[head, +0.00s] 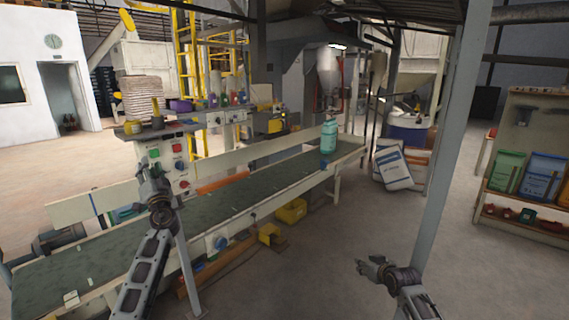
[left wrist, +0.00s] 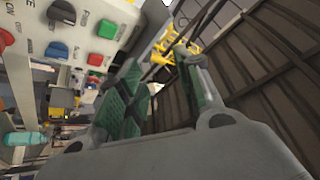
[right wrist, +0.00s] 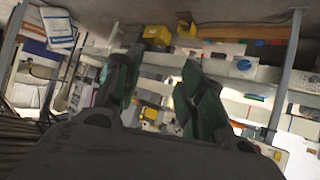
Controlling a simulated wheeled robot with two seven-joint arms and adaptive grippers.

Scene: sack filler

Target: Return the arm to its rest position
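My left arm reaches in over the near side of the conveyor in the head view. My left gripper (head: 148,170) is in front of the control panel (head: 166,151), which has green and red buttons. In the left wrist view its padded fingers (left wrist: 163,85) are spread with nothing between them. The panel's green button (left wrist: 107,29) and blue button (left wrist: 58,50) show beside the fingers there; I see no contact. My right gripper (head: 361,267) is low over the floor, right of the conveyor. In the right wrist view its fingers (right wrist: 160,72) are apart and empty.
A grey post (head: 447,150) stands right of centre. White sacks (head: 393,168) lean behind, and a shelf (head: 520,215) stands at right.

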